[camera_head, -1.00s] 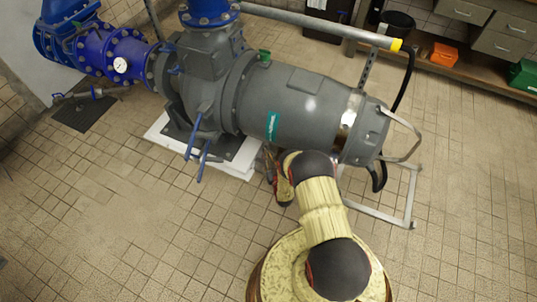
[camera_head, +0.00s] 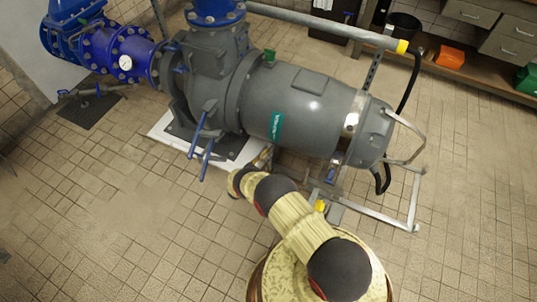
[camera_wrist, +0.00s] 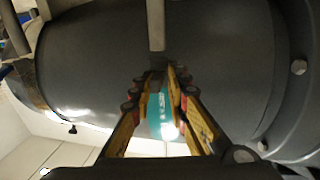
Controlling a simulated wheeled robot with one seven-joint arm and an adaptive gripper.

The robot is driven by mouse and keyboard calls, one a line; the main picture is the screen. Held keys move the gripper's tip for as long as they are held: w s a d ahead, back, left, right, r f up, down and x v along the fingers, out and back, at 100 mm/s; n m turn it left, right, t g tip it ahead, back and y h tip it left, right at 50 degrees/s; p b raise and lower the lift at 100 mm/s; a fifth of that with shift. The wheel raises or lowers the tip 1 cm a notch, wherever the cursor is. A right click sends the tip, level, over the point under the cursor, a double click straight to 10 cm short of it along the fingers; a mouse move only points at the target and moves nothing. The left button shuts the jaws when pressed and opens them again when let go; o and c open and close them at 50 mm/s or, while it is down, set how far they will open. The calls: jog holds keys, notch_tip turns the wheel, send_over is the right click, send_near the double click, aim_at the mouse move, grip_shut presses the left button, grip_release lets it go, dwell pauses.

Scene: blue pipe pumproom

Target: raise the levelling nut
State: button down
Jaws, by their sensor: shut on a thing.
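In the wrist view my gripper (camera_wrist: 160,78) points at the underside of the big grey pump body (camera_wrist: 90,65). Its two yellow fingers converge and are shut on a small dark piece, apparently the levelling nut (camera_wrist: 157,63), at the end of a grey upright rod (camera_wrist: 156,25). The fingertips hide most of the nut. The pump's teal label (camera_wrist: 155,105) shows between the fingers. In the head view my arm reaches to the near side of the pump (camera_head: 310,110); the fingertips and nut cannot be made out there.
Two blue levers (camera_head: 198,135) hang near the pump's front, left of my arm. A white plinth (camera_head: 165,130) lies under the pump. The tiled floor (camera_head: 120,220) at left is clear.

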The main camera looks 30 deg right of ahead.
jog(key=shift+a+f+m+g+h, duration=0.15)
jog(key=shift+m+g+h, duration=0.55)
jog(key=shift+m+g, duration=0.5)
jog(key=shift+a+g, duration=0.1)
jog(key=shift+g, duration=0.6)
jog(key=c, duration=1.9)
grip_release()
jog(key=shift+w, duration=0.1)
jog(key=shift+o, duration=1.2)
jog(key=v, duration=1.2)
jog(key=shift+a+f, duration=0.1)
